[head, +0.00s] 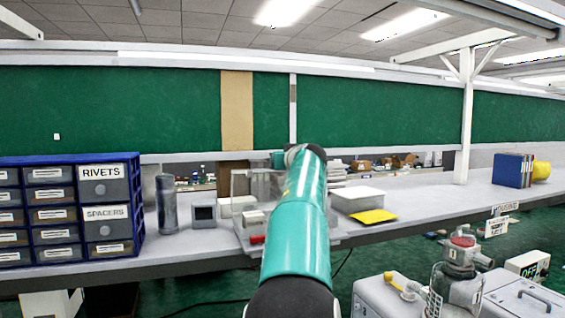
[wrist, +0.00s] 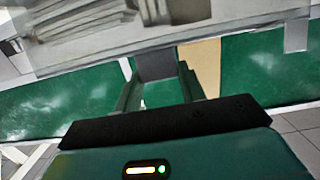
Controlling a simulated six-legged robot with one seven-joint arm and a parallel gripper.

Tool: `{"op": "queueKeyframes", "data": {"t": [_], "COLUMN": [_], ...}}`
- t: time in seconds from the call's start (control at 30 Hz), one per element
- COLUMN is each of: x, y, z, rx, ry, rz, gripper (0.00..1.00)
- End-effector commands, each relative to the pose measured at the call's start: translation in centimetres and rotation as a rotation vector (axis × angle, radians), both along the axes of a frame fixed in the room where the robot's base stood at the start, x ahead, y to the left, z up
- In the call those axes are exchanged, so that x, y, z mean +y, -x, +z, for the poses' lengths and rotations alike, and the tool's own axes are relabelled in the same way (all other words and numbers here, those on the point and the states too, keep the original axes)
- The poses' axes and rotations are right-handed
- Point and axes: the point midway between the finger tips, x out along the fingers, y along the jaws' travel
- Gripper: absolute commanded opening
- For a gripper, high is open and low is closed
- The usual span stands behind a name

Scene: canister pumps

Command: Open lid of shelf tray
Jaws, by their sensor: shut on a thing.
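The shelf tray (head: 250,228) sits on the grey bench in the middle of the head view, partly hidden behind my arm. A clear, pale panel that looks like its lid (head: 240,184) stands up at the tray's back. In the wrist view, a pale panel edge (wrist: 200,38), likely the lid, crosses the top of the picture. My gripper (wrist: 158,72) has its two green fingers closed on a grey tab that meets this edge. In the head view my arm hides the fingers and the tab.
A blue drawer cabinet (head: 70,210), a grey cylinder (head: 166,203) and a small dark-faced box (head: 204,214) stand left of the tray. A white box (head: 357,199) and yellow sheet (head: 374,216) lie to its right. A canister pump (head: 458,285) stands front right.

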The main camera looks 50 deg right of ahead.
Motion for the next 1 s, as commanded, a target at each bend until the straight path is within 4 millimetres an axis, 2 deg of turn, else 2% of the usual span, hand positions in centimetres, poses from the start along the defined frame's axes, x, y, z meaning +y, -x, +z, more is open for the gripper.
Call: {"op": "queueKeyframes", "data": {"t": [0.23, 0.27, 0.37, 0.77, 1.0], "x": [0.1, 0.1, 0.1, 0.3, 2.0], "y": [0.1, 0.1, 0.1, 0.4, 3.2], "z": [0.3, 0.4, 0.3, 0.2, 0.7], "rx": [-0.004, -0.004, -0.003, -0.002, -0.004], "ry": [0.003, 0.003, 0.003, 0.001, 0.0], "rz": [0.001, 0.001, 0.001, 0.001, 0.001], "gripper": [0.0, 0.42, 0.61, 0.62, 0.62]}}
